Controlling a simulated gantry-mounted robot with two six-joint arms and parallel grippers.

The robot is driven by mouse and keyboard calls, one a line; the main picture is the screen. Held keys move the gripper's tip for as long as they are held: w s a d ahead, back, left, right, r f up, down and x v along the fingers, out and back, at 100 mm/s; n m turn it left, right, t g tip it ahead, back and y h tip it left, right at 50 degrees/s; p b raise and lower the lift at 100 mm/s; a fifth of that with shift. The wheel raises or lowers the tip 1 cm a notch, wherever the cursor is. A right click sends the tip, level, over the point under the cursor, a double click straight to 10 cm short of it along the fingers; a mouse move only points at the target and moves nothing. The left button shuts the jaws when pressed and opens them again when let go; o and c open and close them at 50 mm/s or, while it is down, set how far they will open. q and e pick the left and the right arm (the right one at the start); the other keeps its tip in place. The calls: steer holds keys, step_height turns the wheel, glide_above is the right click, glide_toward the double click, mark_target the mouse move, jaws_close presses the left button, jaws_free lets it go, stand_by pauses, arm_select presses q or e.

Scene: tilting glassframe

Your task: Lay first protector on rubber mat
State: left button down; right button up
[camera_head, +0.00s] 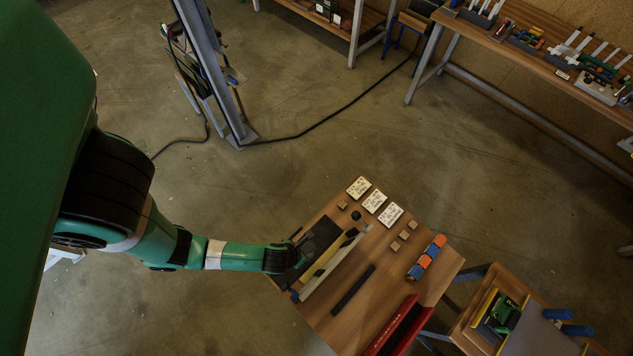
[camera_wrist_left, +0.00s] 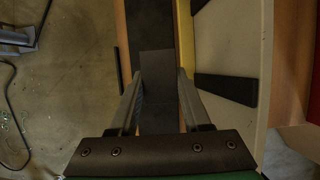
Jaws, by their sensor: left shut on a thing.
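My left gripper (camera_head: 294,250) is low over the left side of the small wooden table. In the left wrist view its two fingers (camera_wrist_left: 158,82) are shut on a dark grey flat piece, the protector (camera_wrist_left: 157,64). The black rubber mat (camera_head: 322,236) lies on the left part of the table, partly hidden by the gripper. It also shows beyond the fingers in the left wrist view (camera_wrist_left: 149,22). The held protector is over or at the mat; I cannot tell whether they touch. My right gripper is not in view.
A long pale bar with yellow parts (camera_head: 330,268) lies right of the mat. A dark strip (camera_head: 353,289), white cards (camera_head: 374,201), small wooden blocks, orange-and-blue pieces (camera_head: 427,257) and a red bar (camera_head: 394,329) lie further right. A side stand (camera_head: 515,312) is beside the table.

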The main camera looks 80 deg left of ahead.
arm_select(q)
steer(key=b, duration=0.6)
glide_toward(320, 237)
steer(key=shift+w+a+f, duration=0.2)
steer(key=shift+w+f, duration=0.2)
steer(key=shift+f, duration=0.25)
steer(key=shift+w+a+f+b, duration=0.15)
steer(key=shift+w+a+b, duration=0.05)
steer(key=shift+b, duration=0.15)
steer(key=shift+w+a, duration=0.1)
steer(key=shift+s+b+x, duration=0.2)
steer(key=shift+b+x, duration=0.45)
steer(key=shift+x, duration=0.3)
steer(key=shift+s+b+x, duration=0.2)
steer(key=shift+b+x, duration=0.4)
steer(key=shift+x, duration=0.3)
steer(key=shift+f, duration=0.15)
steer(key=shift+f, duration=0.1)
steer(key=shift+c, duration=1.8)
jaws_free()
